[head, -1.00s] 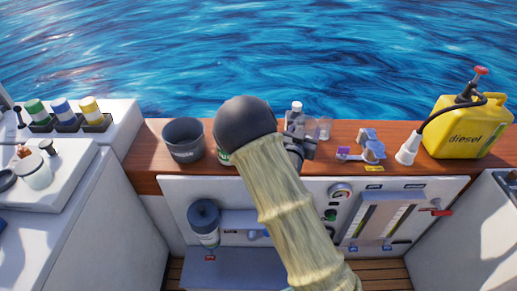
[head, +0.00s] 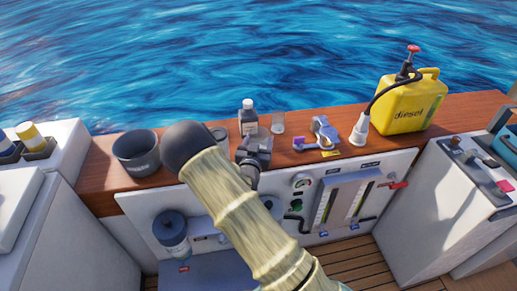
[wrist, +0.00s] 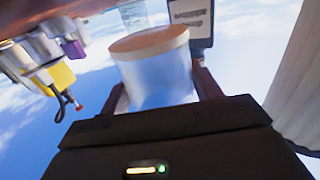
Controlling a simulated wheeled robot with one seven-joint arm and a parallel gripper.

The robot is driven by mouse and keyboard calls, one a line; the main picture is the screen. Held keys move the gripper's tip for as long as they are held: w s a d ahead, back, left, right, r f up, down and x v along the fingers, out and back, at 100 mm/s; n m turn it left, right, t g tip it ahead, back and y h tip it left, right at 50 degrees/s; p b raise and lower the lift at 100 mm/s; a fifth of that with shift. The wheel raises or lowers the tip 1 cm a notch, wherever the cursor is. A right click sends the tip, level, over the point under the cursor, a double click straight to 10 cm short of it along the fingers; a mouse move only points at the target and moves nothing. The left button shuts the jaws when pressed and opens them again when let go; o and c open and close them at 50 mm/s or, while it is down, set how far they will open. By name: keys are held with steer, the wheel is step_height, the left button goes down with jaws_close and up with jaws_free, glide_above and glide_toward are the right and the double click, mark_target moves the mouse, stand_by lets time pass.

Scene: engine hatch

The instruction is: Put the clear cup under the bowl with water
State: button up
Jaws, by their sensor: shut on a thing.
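My gripper (head: 254,146) is in front of the ledge, below a dark bottle. In the wrist view its fingers (wrist: 157,84) are shut on a clear cup (wrist: 152,72), a pale translucent cylinder with a tan-looking round end. In the head view my gripper and arm hide this cup. The bowl with water seems to be the clear bowl (head: 175,246) under the dark-topped filter (head: 171,226) on the white panel, left of my arm. The water in it is too small to make out.
On the wooden ledge (head: 92,178) stand a dark bucket (head: 137,153), the dark bottle (head: 248,119), another clear vessel (head: 278,123), a purple-and-grey tool (head: 325,131) and a yellow diesel can (head: 410,105). Gauges and tubes cover the panel (head: 375,165) right of my arm.

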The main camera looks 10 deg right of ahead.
steer(key=shift+f, duration=1.7)
steer(key=shift+f, duration=0.15)
steer(key=o, duration=1)
steer(key=shift+r, duration=0.2)
steer(key=b+v, duration=0.1)
steer(key=v, duration=1.1)
